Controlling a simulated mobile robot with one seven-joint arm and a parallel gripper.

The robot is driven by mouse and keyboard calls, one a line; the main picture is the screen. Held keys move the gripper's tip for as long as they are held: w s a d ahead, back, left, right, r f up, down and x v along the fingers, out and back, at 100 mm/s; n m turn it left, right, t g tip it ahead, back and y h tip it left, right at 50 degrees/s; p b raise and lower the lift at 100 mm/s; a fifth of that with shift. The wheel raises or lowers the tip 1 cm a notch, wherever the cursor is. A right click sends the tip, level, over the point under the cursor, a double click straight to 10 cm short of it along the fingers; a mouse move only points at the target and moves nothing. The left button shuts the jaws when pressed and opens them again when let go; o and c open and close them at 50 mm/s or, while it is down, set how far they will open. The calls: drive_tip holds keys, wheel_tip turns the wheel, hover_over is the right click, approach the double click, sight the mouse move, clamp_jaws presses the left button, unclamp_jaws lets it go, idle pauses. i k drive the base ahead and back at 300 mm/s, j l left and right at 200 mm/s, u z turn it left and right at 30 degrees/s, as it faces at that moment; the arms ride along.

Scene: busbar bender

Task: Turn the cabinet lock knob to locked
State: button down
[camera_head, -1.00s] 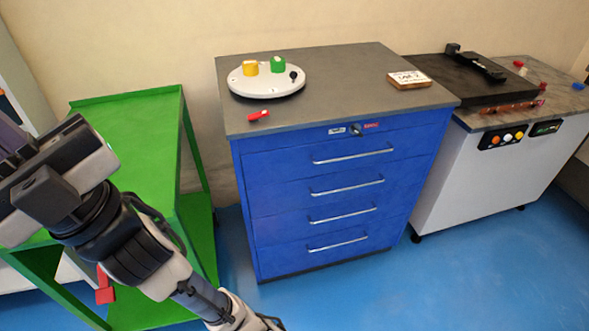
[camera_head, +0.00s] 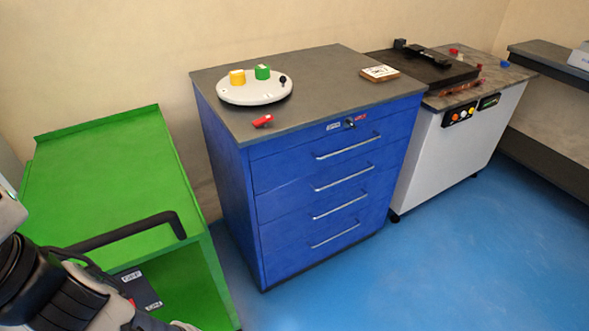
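The blue drawer cabinet (camera_head: 225,170) stands in the middle of the head view. Its lock knob (camera_head: 350,123) is a small dark knob at the top edge of the front, above the top drawer handle. My arm shows at the lower left, well away from the knob. My gripper is outside the picture.
A green cart (camera_head: 105,180) with a black handle (camera_head: 130,228) stands left of the cabinet, near my arm. A white disc (camera_head: 255,95) with coloured blocks and a red piece (camera_head: 263,121) lie on the cabinet top. A white machine (camera_head: 425,150) stands to the right. The blue floor in front is clear.

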sight(348, 121)
drive_tip(key=i+l+z, duration=0.2)
drive_tip(key=z, duration=0.15)
drive_tip(key=i+z, duration=0.4)
drive_tip(key=i+l, duration=0.05)
